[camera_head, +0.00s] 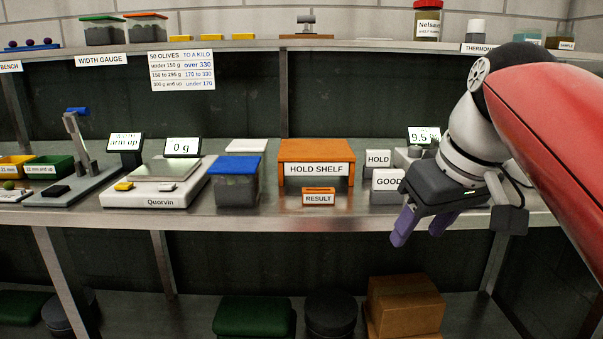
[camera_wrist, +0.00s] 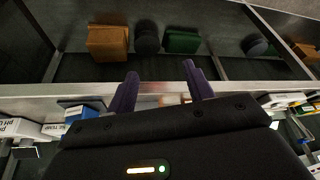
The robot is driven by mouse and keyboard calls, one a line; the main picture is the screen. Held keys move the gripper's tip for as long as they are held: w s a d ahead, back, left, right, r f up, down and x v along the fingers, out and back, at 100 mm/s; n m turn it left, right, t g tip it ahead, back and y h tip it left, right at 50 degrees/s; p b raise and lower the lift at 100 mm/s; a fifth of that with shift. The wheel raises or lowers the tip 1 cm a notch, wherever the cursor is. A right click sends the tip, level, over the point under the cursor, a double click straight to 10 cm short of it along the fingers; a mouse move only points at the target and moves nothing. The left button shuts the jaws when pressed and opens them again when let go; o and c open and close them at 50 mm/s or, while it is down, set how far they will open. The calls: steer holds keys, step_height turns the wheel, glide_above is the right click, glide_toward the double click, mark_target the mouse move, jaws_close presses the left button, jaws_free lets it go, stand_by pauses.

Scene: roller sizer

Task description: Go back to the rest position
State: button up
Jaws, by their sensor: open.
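My gripper (camera_head: 420,226) hangs at the right of the head view, in front of the bench's front edge. It points downward, its two purple fingers are apart, and nothing is between them. In the wrist view my gripper (camera_wrist: 158,85) also shows open and empty, with the bench edge and the lower shelf beyond the fingers. My arm comes in from the right side. Behind the gripper stand the GOOD sign (camera_head: 388,182) and the HOLD sign (camera_head: 377,158), and the gripper's dark body partly covers the bench there.
The steel bench (camera_head: 270,212) carries a scale (camera_head: 160,185) reading 0 g, a blue-lidded tub (camera_head: 235,180), the orange hold shelf (camera_head: 316,152) and a RESULT holder (camera_head: 318,197). Below are a green bin (camera_head: 252,316) and a cardboard box (camera_head: 405,305). Space before the bench is free.

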steer(key=s+f+m, duration=0.1)
steer(key=s+f, duration=0.2)
steer(key=f, duration=0.4)
steer(key=s+f+m+t+h, duration=0.1)
steer(key=s+f, duration=0.2)
steer(key=f, duration=0.4)
steer(key=s+f+m, duration=0.2)
steer(key=s+f, duration=0.1)
steer(key=f, duration=0.4)
steer(key=shift+s+a+f+h, duration=0.3)
steer(key=shift+a+f+h, duration=0.1)
steer(key=shift+a, duration=0.05)
steer(key=shift+d, duration=0.1)
